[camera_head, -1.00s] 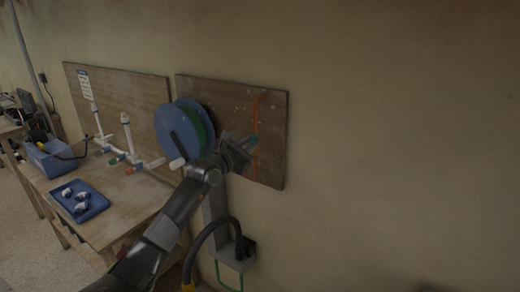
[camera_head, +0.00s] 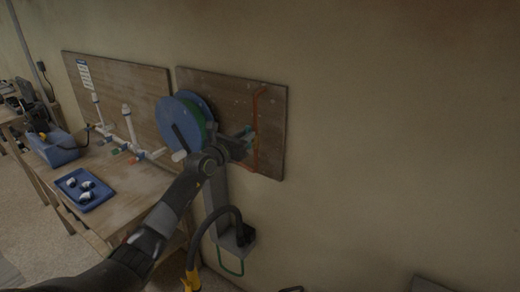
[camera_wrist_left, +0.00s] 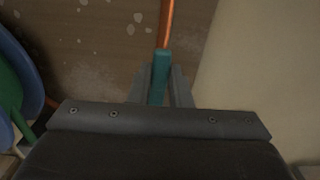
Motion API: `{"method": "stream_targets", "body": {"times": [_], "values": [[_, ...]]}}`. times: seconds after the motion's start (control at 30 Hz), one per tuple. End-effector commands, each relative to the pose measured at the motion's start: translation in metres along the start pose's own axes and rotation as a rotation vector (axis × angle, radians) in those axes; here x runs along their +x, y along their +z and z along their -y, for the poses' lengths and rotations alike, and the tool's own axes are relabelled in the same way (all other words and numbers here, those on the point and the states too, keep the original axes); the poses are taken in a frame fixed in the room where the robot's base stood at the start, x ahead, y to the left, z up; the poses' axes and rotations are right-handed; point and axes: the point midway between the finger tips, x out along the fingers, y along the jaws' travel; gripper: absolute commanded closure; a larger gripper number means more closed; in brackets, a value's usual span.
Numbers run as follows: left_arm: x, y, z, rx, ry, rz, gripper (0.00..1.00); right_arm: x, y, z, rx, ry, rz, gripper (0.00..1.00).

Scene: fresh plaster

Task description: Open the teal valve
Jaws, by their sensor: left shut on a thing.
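The teal valve (camera_head: 248,131) sits on an orange-brown pipe (camera_head: 256,105) fixed to a wooden board at the wall. My left gripper (camera_head: 243,144) reaches it from the left and hides part of it. In the left wrist view, the teal handle (camera_wrist_left: 160,72) stands between the two fingers (camera_wrist_left: 161,88), which are shut on it. The pipe (camera_wrist_left: 166,24) runs up beyond the handle. The valve body is not clear to see. My right gripper is out of view.
A blue hose reel (camera_head: 180,124) with green hose is close left of my left gripper. The wooden board (camera_head: 275,150) ends just right of the pipe. A workbench at the left bears white pipes (camera_head: 131,128) and a blue tray (camera_head: 99,200). The wall at right is bare.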

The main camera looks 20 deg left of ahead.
Motion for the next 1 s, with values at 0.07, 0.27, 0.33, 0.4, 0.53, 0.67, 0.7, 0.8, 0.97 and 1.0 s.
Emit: {"method": "stream_targets", "body": {"times": [0.07, 0.27, 0.33, 0.4, 0.53, 0.67, 0.7, 0.8, 0.97, 1.0], "values": [[0.000, -0.001, 0.000, -0.001, 0.000, -0.001, 0.76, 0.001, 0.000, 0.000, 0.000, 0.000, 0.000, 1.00], [0.000, 0.000, 0.000, 0.001, 0.000, 0.000, 0.64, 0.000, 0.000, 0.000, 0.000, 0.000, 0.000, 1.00], [0.000, 0.000, 0.000, 0.002, 0.000, 0.001, 0.64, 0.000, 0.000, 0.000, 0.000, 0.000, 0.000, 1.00], [0.000, 0.000, 0.000, 0.002, 0.000, 0.001, 0.64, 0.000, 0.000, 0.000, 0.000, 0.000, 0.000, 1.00], [-0.008, 0.001, -0.001, 0.005, 0.001, 0.000, 0.64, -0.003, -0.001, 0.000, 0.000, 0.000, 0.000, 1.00], [-0.024, 0.001, 0.000, 0.005, 0.000, 0.000, 0.64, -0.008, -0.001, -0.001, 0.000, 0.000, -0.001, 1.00], [-0.029, 0.002, 0.000, 0.005, 0.000, 0.000, 0.64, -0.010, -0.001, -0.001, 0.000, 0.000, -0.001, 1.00], [-0.041, 0.000, -0.001, 0.007, 0.000, 0.001, 0.64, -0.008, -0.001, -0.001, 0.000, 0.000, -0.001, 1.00], [-0.061, 0.000, 0.000, 0.006, 0.000, 0.000, 0.64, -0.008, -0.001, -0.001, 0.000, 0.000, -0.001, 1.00], [-0.065, 0.000, 0.000, 0.006, 0.000, 0.000, 0.64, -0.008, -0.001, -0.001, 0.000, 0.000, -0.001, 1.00]]}}
